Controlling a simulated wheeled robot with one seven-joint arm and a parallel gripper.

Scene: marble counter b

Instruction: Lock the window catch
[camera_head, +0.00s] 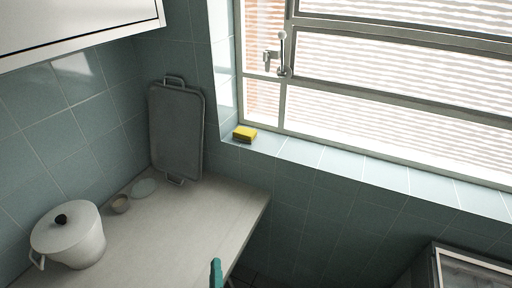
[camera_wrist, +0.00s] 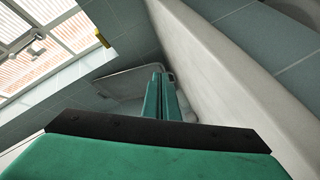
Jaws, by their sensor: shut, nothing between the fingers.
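The window catch (camera_head: 282,55) is a metal handle with a pale round knob on the window frame, at the upper middle of the head view. Its arm points upward, with a bracket to its left. In the wrist view the catch (camera_wrist: 32,47) shows small at the upper left, and its exact position is hard to tell there. My gripper (camera_head: 215,270) is green and shows at the bottom edge of the head view, in front of the counter edge, well below and apart from the catch. In the wrist view its green fingers (camera_wrist: 161,92) are together and empty.
A yellow sponge (camera_head: 244,134) lies on the tiled sill (camera_head: 365,168) below the catch. A white cabinet (camera_head: 75,25) overhangs the upper left.

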